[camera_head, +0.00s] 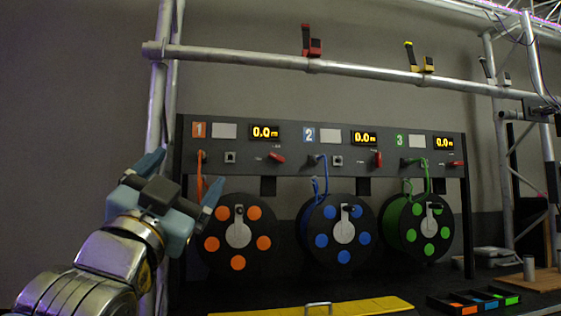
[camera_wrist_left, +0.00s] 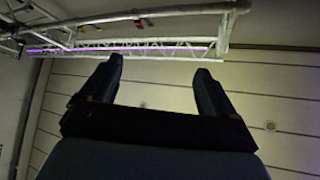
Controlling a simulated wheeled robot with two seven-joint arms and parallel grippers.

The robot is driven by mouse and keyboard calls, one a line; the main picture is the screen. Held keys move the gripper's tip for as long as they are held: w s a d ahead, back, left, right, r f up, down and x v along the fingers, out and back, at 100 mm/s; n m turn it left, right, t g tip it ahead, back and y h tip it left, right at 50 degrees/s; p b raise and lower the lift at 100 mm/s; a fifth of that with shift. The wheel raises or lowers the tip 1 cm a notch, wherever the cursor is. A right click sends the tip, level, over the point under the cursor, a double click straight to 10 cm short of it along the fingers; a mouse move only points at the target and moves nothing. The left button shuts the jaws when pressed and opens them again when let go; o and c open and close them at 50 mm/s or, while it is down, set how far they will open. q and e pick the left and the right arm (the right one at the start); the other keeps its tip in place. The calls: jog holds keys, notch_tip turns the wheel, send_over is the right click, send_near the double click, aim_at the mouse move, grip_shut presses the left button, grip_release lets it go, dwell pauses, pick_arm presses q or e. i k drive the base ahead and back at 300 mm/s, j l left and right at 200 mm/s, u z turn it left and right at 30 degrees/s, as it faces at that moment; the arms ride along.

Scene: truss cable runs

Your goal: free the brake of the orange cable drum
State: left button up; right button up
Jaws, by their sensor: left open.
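The orange cable drum (camera_head: 238,235), black with orange discs and a grey hub, hangs at the left under panel section 1. A red lever (camera_head: 277,157) sits above it beside a lit display reading 0.0 m; its small label is too small to read. An orange cable (camera_head: 200,178) hangs from the panel behind my gripper. My left gripper (camera_head: 184,176) is open and empty, left of the drum's upper edge and touching nothing that I can see. In the left wrist view its two fingers (camera_wrist_left: 159,65) stand apart, with only ceiling and truss behind. My right gripper is not in view.
A blue drum (camera_head: 338,230) and a green drum (camera_head: 417,228) hang to the right, each with a red lever above. A truss rail (camera_head: 260,58) with clamps crosses overhead. A yellow bar (camera_head: 345,306) and a tray of coloured blocks (camera_head: 432,300) lie below.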

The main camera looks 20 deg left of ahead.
aim_at(276, 157)
jog(key=i+j, duration=0.1)
jog(key=i, duration=0.45)
jog(key=i+j, duration=0.1)
jog(key=i, duration=0.45)
jog(key=i+j, duration=0.15)
jog(key=i, duration=0.35)
